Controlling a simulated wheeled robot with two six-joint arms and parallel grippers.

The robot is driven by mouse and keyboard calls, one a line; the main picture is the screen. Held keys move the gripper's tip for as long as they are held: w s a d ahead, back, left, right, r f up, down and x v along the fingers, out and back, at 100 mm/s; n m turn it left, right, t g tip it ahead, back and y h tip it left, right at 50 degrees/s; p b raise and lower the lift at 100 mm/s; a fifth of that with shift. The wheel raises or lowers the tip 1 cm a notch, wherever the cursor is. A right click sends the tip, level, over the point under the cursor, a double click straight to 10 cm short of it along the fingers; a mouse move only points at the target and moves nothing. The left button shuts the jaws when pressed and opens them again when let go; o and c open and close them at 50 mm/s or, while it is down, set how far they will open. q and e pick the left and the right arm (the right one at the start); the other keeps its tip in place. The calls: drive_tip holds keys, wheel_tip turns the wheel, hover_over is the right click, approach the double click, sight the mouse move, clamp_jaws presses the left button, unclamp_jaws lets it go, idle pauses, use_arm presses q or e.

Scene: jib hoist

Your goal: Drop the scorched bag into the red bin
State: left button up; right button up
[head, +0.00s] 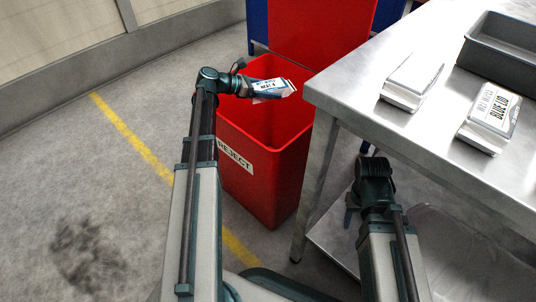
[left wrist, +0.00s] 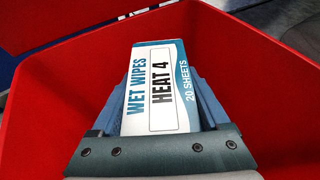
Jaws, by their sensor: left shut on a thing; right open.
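My left gripper (head: 247,85) is shut on a white and blue wet wipes bag (head: 274,89), held above the open mouth of the red bin (head: 265,178). The bin has a "REJECT" label on its front. In the left wrist view the bag (left wrist: 160,85) lies between the two blue fingers, its label reading "HEAT 4". The bin's red inside walls (left wrist: 60,95) surround it there. No scorch mark can be made out on the side in view. My right gripper (head: 351,205) is open, low beside the table's front edge, partly hidden by its wrist.
A steel table (head: 345,88) stands right of the bin, carrying a white pack (head: 411,78), a pack marked "BLUE LID" (head: 491,112) and a grey tray (head: 500,45). Another red container (head: 320,30) is behind the bin.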

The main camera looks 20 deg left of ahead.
use_arm(q)
drive_tip(key=o, duration=1.2)
drive_tip(key=shift+c, duration=0.2)
drive_tip(key=p+v, duration=0.5)
drive_tip(key=v, duration=0.9)
drive_tip(key=shift+f, duration=0.1)
